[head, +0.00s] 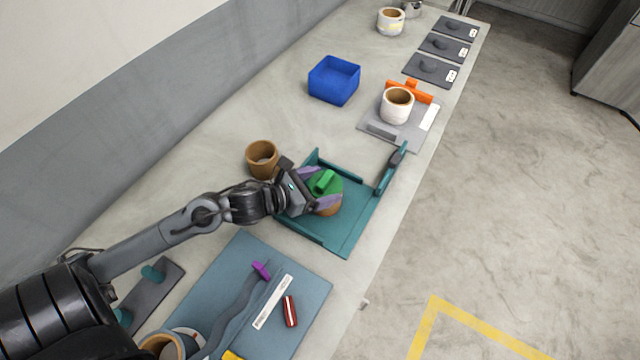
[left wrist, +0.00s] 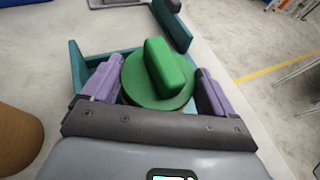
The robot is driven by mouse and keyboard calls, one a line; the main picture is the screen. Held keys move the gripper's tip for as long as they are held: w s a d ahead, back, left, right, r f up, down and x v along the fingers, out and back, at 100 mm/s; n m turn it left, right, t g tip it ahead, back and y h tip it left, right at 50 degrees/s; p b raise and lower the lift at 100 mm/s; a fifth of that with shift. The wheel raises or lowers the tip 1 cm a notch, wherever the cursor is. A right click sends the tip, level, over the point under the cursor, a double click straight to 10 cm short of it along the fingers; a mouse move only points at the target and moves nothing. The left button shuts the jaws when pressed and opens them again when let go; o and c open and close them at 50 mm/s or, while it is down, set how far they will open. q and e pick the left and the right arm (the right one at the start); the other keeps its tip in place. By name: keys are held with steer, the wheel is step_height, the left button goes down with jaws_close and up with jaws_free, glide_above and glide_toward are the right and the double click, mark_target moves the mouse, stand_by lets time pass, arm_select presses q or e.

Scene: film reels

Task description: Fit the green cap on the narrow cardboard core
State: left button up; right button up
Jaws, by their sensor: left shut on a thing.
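The green cap (head: 325,182) is a round disc with a raised bar grip. In the left wrist view the green cap (left wrist: 160,80) lies between my purple fingers, which touch its rim on both sides. My left gripper (head: 317,188) is shut on the cap. A brown cardboard core (head: 329,210) shows just under the cap, inside the teal tray (head: 350,232). The cap hides its top, so I cannot tell whether the cap is seated on it or just above it. My right gripper is not in view.
An open brown cardboard tube (head: 262,147) stands left of the tray, close to my gripper. A blue box (head: 334,80) and a grey plate (head: 375,128) with a white-wrapped roll (head: 397,108) stand farther back. A blue mat (head: 232,290) with small tools lies in front.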

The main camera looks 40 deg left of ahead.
arm_select(q)
steer(key=shift+f, duration=0.15)
steer(key=o, duration=0.8)
steer(key=shift+c, duration=0.2)
steer(key=p+v, duration=0.3)
steer(key=v, duration=0.8)
steer(key=shift+p, duration=0.3)
